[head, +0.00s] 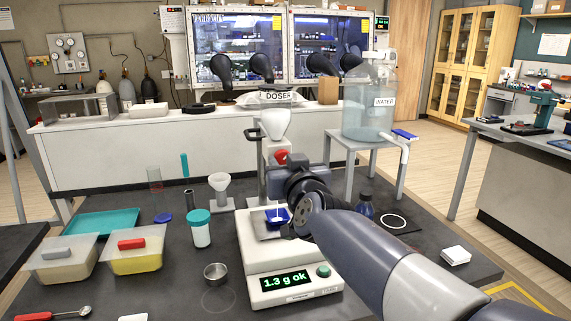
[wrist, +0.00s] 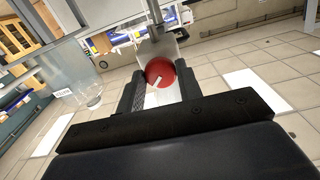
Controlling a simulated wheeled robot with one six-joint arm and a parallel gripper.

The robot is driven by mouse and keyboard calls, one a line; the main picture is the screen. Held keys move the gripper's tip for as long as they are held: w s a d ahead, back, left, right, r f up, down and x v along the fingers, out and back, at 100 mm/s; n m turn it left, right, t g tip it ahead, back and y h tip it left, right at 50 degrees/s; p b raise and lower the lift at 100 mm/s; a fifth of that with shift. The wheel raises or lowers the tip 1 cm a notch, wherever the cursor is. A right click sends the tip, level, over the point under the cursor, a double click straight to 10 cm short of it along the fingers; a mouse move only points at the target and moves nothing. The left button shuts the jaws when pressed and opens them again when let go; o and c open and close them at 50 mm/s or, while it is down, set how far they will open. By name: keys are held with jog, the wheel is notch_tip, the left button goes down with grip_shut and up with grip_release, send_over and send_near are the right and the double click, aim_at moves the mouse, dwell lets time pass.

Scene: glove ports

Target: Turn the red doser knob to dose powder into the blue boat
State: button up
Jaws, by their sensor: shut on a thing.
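The red doser knob (wrist: 160,72) sits between the two fingers of my gripper (wrist: 160,92) in the wrist view. The gripper is shut on the knob, and a white mark shows on the knob's face. The doser (head: 275,122) stands above with a white hopper and a "DOSER" label. The blue boat (head: 277,215) rests on the pan of the white balance (head: 262,262), below the doser, with white powder in it. The balance display reads "1.3 g ok".
A water carboy (head: 368,115) stands on a small grey table at right. Lidded tubs (head: 137,252), a white jar with teal lid (head: 200,230), a metal cup (head: 215,273) and a funnel (head: 219,185) stand left of the balance. A dark blue bottle (head: 365,207) is right of my gripper.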

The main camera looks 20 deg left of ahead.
jog(key=m+b, duration=0.1)
jog(key=m, duration=0.4)
jog(key=shift+m, duration=0.4)
jog(key=m+b, duration=0.1)
jog(key=m, duration=0.5)
jog(key=shift+a, duration=0.1)
jog(key=m, duration=0.6)
jog(key=shift+m+b, duration=0.3)
jog(key=shift+b, duration=0.1)
jog(key=m, duration=0.5)
jog(key=shift+m, duration=0.3)
jog(key=o, duration=1)
jog(key=shift+r, duration=0.1)
jog(key=shift+c, duration=0.2)
jog(key=shift+s, duration=0.1)
